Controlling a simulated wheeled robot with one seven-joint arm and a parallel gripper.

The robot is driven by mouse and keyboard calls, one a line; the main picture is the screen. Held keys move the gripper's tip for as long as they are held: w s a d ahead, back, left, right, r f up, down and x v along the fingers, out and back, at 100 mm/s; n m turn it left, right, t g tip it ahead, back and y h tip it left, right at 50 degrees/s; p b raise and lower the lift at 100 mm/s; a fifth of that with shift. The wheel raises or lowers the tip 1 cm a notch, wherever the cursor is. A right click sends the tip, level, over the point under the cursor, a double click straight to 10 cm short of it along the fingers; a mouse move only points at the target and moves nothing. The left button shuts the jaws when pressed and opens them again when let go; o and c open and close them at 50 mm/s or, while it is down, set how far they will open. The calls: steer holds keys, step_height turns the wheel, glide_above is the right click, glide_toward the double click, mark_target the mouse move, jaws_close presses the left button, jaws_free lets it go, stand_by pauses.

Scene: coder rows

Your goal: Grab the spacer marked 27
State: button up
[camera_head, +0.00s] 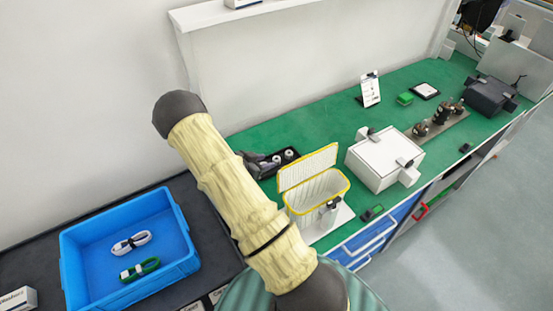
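I cannot pick out a spacer marked 27, as no such number is readable here. Several small dark metal round parts (441,114) stand on a grey strip (447,126) on the green bench, towards the back right. A black holder (261,171) with white round pieces (288,154) in it sits just right of my arm, partly hidden by it. I cannot tell whether any of these is a spacer. My arm, in a pale cover with dark joints, crosses the left middle of the view. My gripper does not show.
A blue tray (77,263) holds a white and a green cable coil on the dark table. On the green bench (330,118) stand a yellow-rimmed white basket (314,191), a white box (385,160) and a dark device (488,96). Bare green bench lies behind the white box.

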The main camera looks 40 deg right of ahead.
mark_target(276, 159)
steer(key=shift+d+f, duration=0.15)
steer(key=shift+d, duration=0.2)
steer(key=shift+w+p+x, duration=0.1)
steer(key=shift+p+x, duration=0.5)
steer(key=shift+x, duration=0.7)
steer(key=shift+w+p+x, duration=0.15)
steer(key=shift+p+x, duration=0.4)
steer(key=shift+x, duration=0.8)
steer(key=shift+a, duration=0.1)
steer(key=c, duration=0.7)
